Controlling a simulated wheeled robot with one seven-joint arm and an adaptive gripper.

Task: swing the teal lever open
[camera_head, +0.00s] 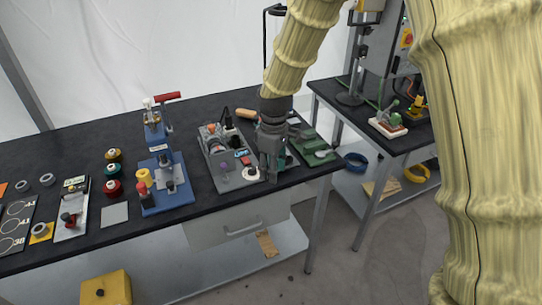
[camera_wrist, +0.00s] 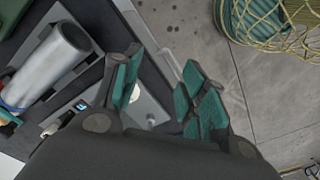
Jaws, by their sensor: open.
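My gripper (camera_head: 270,172) is over the front right part of the dark workbench, pointing down. In the wrist view my gripper (camera_wrist: 158,78) is open, with teal pads on its fingers and no object visible between them. I cannot clearly pick out the teal lever; a small teal patch shows behind the gripper in the head view, but I cannot tell what it belongs to. A grey device (camera_head: 222,160) stands just left of the gripper. In the wrist view a silver cylinder (camera_wrist: 48,65) lies left of the fingers.
A blue press with a red handle (camera_head: 165,98) and several thread spools (camera_head: 113,187) stand further left. A second table (camera_head: 352,97) stands at the right. Bare floor shows beyond the bench edge.

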